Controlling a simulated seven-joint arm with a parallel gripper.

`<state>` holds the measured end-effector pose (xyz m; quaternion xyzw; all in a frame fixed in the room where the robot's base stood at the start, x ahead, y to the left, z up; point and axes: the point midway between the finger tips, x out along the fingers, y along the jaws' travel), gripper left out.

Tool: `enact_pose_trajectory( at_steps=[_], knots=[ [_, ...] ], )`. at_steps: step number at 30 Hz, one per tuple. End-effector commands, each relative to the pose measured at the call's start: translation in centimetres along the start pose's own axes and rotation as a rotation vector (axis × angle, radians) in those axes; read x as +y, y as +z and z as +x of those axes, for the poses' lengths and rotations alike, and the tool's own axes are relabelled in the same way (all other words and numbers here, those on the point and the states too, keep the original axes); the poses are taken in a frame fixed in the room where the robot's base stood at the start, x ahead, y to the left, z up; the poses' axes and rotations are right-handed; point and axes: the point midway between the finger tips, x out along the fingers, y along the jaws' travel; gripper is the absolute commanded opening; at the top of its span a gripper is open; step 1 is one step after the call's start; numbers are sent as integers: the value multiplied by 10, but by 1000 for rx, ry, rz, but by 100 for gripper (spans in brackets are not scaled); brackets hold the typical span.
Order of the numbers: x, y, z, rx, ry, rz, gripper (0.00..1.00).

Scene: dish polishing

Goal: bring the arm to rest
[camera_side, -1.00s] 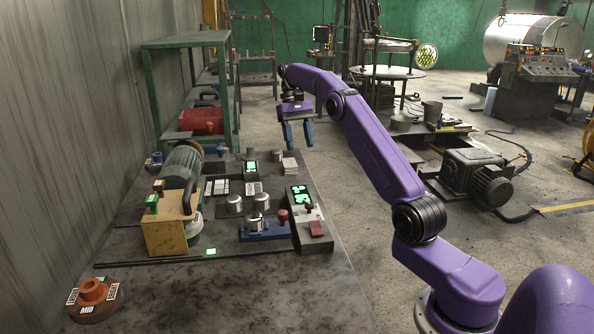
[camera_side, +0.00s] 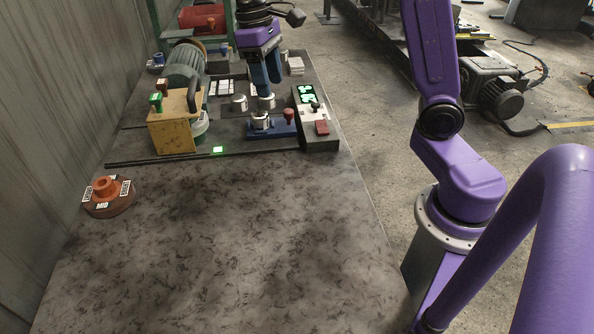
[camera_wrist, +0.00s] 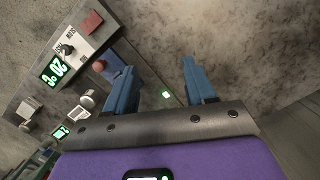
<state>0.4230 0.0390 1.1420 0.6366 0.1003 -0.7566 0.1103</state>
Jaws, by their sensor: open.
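My gripper (camera_side: 265,78) hangs over the bench in the side view, its blue fingers pointing down, in front of or above a silver cylinder (camera_side: 266,102). I cannot tell the exact gap between them. In the wrist view my gripper (camera_wrist: 160,86) shows its two blue fingers well apart with nothing between them. The purple arm reaches from its base at the right of the side view; its upper links run out of the picture at the top.
A control box with green digits (camera_side: 318,130) stands beside a blue fixture (camera_side: 284,129). An orange round dial (camera_side: 108,197) lies nearer. The front of the bench (camera_side: 220,250) is clear.

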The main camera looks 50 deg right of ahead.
Motion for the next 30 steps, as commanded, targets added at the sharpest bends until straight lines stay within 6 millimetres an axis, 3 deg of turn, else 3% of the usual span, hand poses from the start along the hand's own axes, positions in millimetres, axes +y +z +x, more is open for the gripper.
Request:
enact_pose_trajectory(
  at_steps=[3, 9, 18, 24, 30],
  knots=[
    [-34, 34, 11, 31, 21, -130, 55],
    [-73, 95, 37, 85, 46, -345, 55],
    [-93, 188, 86, 155, 64, -655, 55],
    [-90, 221, 107, 181, 65, -774, 55],
    [-89, 228, 112, 186, 65, -801, 55]
  ],
)
